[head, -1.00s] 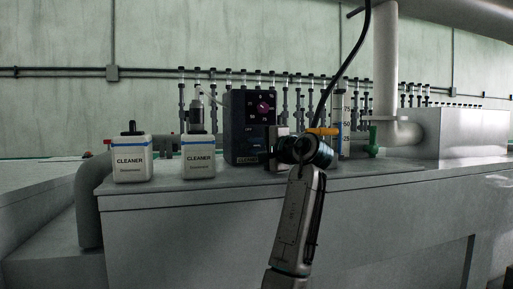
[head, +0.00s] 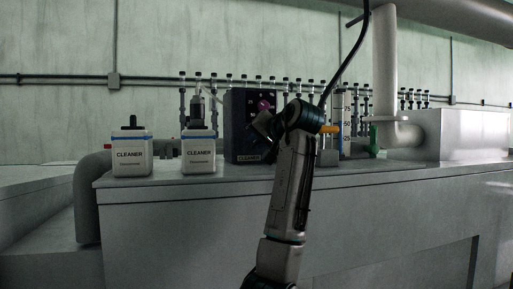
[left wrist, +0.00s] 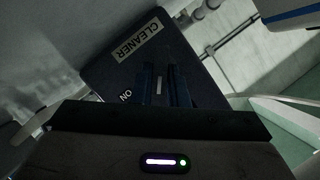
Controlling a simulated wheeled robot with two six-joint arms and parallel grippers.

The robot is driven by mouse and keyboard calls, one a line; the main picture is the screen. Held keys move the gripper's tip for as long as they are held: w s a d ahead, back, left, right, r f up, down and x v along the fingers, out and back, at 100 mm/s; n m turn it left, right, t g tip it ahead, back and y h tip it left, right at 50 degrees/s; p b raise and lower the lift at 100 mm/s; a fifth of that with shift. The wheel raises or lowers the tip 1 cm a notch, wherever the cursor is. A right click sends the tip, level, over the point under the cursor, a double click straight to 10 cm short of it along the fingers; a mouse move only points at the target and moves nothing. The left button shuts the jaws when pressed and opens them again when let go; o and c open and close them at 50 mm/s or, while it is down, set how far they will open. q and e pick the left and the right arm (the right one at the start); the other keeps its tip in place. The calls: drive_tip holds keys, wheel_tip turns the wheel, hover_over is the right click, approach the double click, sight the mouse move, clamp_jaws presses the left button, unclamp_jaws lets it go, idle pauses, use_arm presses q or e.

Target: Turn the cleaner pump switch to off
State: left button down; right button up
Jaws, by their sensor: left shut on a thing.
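The cleaner pump (head: 240,135) is a dark box on the grey ledge, with a CLEANER label at its base and a pink knob near its top. My left gripper (head: 263,123) is at the box's front, just below the knob, and its arm covers the right part of the box. In the left wrist view, the fingers (left wrist: 166,84) are shut on the pump switch (left wrist: 159,86), a dark lever with a pale mark. An ON label (left wrist: 126,97) shows beside the fingers. The gripper hides any other switch label. My right gripper is not in view.
Two white CLEANER bottles (head: 131,157) (head: 199,157) stand left of the pump. Right of it are a graduated cylinder (head: 345,128), a yellow handle (head: 329,129) and a green valve (head: 373,140). A black cable hangs above. The front of the ledge (head: 400,180) is clear.

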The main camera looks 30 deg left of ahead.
use_arm(q)
drive_tip(key=n+h+b, duration=0.1)
drive_tip(key=n+t+b, duration=0.1)
drive_tip(key=n, duration=0.1)
drive_tip(key=shift+s+a+f+h, duration=0.1)
drive_tip(key=shift+s+a+h, duration=0.05)
drive_tip(key=shift+h, duration=0.25)
drive_tip(key=shift+s+n+t+h+b, duration=0.1)
drive_tip(key=shift+n+t+h+b, duration=0.6)
drive_tip(key=shift+n+b, duration=0.5)
drive_tip(key=c, duration=1.4)
unclamp_jaws()
drive_tip(key=shift+c, duration=0.2)
drive_tip(key=shift+r, duration=0.2)
